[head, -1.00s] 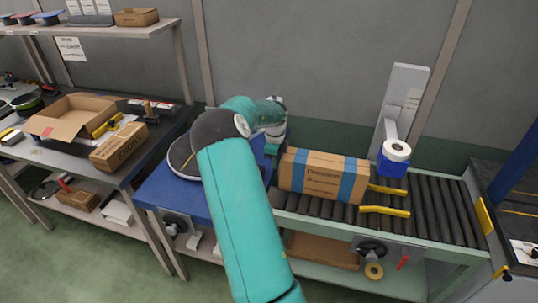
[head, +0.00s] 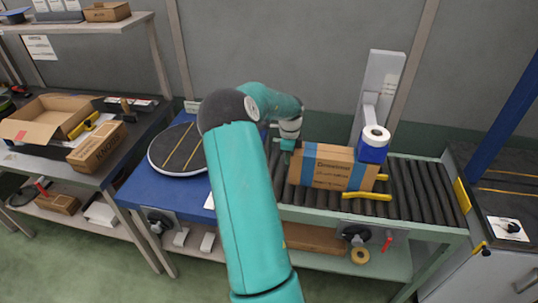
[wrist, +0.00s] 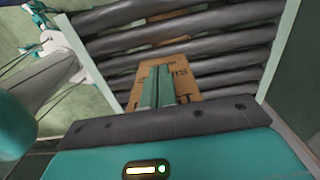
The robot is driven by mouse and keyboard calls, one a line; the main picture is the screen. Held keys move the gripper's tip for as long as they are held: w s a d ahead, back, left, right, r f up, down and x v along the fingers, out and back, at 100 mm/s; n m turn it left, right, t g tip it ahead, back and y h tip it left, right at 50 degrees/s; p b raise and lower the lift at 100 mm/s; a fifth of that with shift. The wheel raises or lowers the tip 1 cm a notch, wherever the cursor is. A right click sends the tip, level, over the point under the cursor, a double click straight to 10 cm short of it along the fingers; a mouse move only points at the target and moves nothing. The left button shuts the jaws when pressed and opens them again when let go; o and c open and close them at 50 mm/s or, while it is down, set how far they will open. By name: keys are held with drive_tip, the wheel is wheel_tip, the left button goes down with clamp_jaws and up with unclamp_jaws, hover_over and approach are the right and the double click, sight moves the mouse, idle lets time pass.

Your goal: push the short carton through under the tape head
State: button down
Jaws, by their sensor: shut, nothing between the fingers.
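The short carton (head: 321,170), brown with blue bands, stands upright on the roller conveyor (head: 419,185). Its right end is between the yellow guide rails (head: 366,195) and reaches the tape head (head: 372,150), a blue block with a white tape roll on a grey post. My gripper (head: 287,148) is at the carton's left end, fingers shut with nothing between them. In the wrist view the shut fingers (wrist: 157,88) point at the carton's brown end (wrist: 183,82). Whether they touch it I cannot tell.
A blue table with a round dark turntable (head: 176,150) is left of the conveyor. A bench with an open box (head: 45,117) stands further left. The rollers right of the tape head are clear, with a dark surface (head: 503,205) beyond.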

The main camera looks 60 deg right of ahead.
sight(338, 163)
drive_tip(key=s+d, duration=0.2)
drive_tip(key=s, duration=0.3)
drive_tip(key=s+d, duration=0.2)
drive_tip(key=s, duration=0.4)
drive_tip(key=s+d, duration=0.3)
drive_tip(key=s, duration=0.2)
drive_tip(key=shift+s, duration=0.25)
